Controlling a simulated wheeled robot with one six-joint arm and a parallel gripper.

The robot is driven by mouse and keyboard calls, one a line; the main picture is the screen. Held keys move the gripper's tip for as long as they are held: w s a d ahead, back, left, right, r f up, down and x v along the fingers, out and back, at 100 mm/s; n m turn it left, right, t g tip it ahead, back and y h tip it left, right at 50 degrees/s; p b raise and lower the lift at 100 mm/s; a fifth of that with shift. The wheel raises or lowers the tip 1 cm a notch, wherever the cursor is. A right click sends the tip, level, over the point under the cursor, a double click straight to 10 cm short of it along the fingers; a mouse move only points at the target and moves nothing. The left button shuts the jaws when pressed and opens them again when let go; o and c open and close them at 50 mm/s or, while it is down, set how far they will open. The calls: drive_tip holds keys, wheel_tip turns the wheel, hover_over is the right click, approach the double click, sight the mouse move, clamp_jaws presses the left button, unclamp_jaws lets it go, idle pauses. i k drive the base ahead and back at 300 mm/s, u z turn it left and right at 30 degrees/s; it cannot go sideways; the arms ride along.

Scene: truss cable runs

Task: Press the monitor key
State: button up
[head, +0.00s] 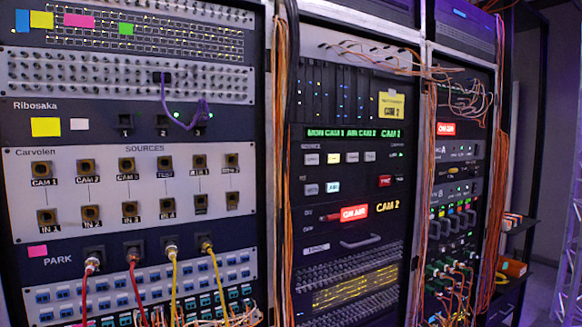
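The switcher panel (352,172) is in the middle rack in the head view. Its green readout (354,133) appears to read MON CAM 1, AIR CAM 2, CAM 1. Below the word SOURCE is a row of pale keys (334,158). A lower row has a dim key (311,189) and a brightly lit bluish-white key (333,187). A red key (385,181) sits to their right. The key lettering is too small to read, so I cannot tell which is the monitor key. My gripper is not in view.
Orange cables (281,120) hang left of the panel. The left patch panel (128,185) has several plugged cables below. No obstacle shows before the keys.

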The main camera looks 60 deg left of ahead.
sight(313, 189)
drive_tip(key=u, duration=1.05)
drive_tip(key=i, duration=1)
drive_tip(key=u, duration=1)
